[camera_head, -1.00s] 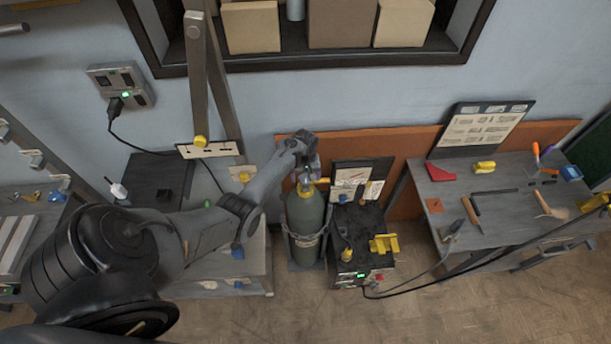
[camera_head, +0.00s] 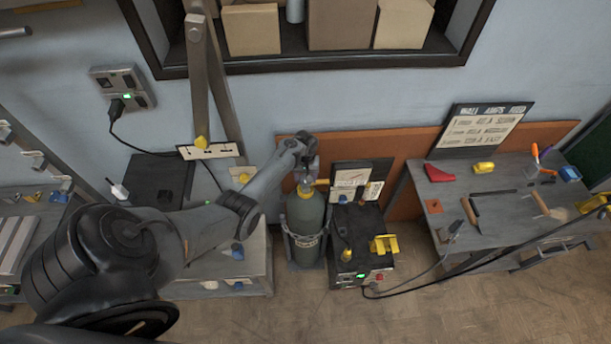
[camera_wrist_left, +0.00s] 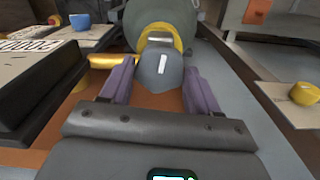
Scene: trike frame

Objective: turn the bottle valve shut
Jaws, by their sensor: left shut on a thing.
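The grey-green gas bottle (camera_head: 305,222) stands upright in its holder between a grey bench and the dark welding unit. Its yellow collar also shows in the left wrist view (camera_wrist_left: 160,38). The bottle valve is a grey knob with a white mark (camera_wrist_left: 162,68) on top of the bottle. My left gripper (camera_wrist_left: 160,85) reaches it from above, with one purple finger on each side, shut on the valve. In the head view my left gripper (camera_head: 308,172) covers most of the valve. My right gripper does not show.
The welding unit (camera_head: 362,245) with a yellow part on it stands close to the bottle's right. A workbench with tools (camera_head: 490,200) is at the right. A black cable (camera_head: 440,282) runs over the floor. Cardboard boxes (camera_head: 251,30) sit on the wall shelf above.

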